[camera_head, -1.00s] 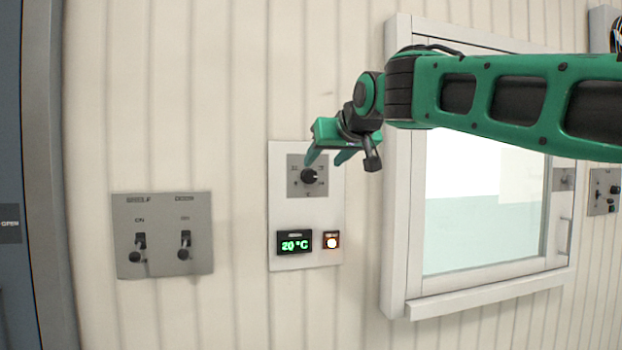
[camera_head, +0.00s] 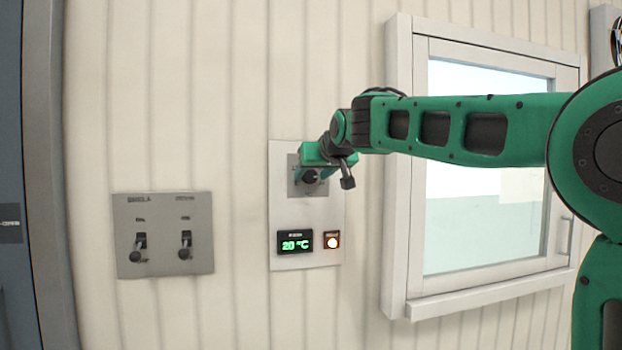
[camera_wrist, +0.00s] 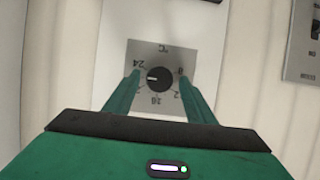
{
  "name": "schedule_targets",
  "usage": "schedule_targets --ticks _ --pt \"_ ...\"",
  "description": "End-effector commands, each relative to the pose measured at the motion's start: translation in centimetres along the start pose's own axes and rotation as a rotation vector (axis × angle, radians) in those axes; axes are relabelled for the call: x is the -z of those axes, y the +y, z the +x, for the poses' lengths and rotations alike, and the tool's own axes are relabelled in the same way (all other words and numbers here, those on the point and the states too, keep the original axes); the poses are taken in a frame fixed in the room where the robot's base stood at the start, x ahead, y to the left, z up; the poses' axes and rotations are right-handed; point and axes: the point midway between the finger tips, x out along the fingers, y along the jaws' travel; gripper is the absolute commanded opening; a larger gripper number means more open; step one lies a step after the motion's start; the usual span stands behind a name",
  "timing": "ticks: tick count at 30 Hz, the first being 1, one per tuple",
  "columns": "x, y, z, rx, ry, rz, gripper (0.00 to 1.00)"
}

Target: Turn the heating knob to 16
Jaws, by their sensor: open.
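The black round heating knob (camera_head: 310,177) sits on a grey dial plate (camera_head: 294,188) on a white wall panel. My open gripper (camera_head: 314,172) is at the knob and partly covers it. In the wrist view the knob (camera_wrist: 159,80) lies between the two fingertips (camera_wrist: 159,78), with a gap showing on each side. That view shows the dial upside down, with 24 at upper left, 8 at right and 16 at the bottom. The knob's white mark points left, just below the 24. The green display (camera_head: 295,242) below reads 20 °C.
An orange-lit button (camera_head: 332,240) is right of the display. A grey plate with two switches (camera_head: 163,235) is on the wall to the left. A framed window (camera_head: 480,230) juts out on the right, behind my arm.

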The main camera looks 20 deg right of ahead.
Motion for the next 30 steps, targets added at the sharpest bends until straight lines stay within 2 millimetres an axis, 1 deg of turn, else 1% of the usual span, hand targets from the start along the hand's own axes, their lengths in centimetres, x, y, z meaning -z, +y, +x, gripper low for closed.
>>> schedule_targets --ticks 4,5,6,8,9,20,26,30 --pt "0.01 0.0 -0.03 0.0 0.0 0.0 0.5" --pt "0.01 0.0 -0.03 0.0 0.0 0.0 0.43" --pt "0.01 0.0 -0.04 0.0 0.0 0.0 0.33" --pt "0.01 -0.01 -0.04 0.0 0.0 0.0 0.19" --pt "0.0 -0.02 -0.04 0.0 0.0 0.0 0.1" --pt "-0.02 -0.2 -0.05 -0.013 -0.002 -0.037 0.09" --pt "-0.05 -0.43 -0.03 -0.052 -0.007 -0.136 0.09" --pt "-0.06 -0.65 -0.03 -0.095 -0.011 -0.243 0.09"
